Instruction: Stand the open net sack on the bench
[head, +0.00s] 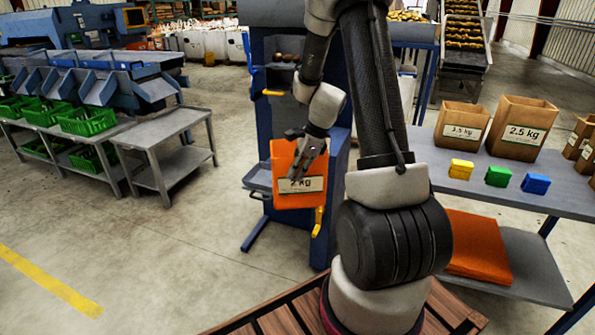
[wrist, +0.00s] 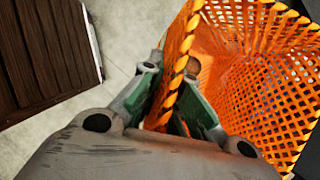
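The open net sack (head: 284,188) is orange with a white label reading "2 kg". It hangs upright in front of a blue stand. In the wrist view, its open mouth and mesh wall (wrist: 262,75) fill the right side. My gripper (head: 305,158) is at the sack's upper edge. In the wrist view, my gripper (wrist: 165,100) has its green-padded fingers closed around the twisted orange rim. The sack's bottom is clear of the floor; whether it touches the stand is hard to tell. A grey bench (head: 160,134) stands to the left, empty on top.
The blue stand (head: 335,190) with yellow handles is right behind the sack. A table (head: 440,160) at right bears paper bags (head: 522,128) and yellow, green and blue blocks; folded orange material (head: 478,245) lies on its lower shelf. Green crates (head: 88,120) stand at left. Floor between bench and stand is clear.

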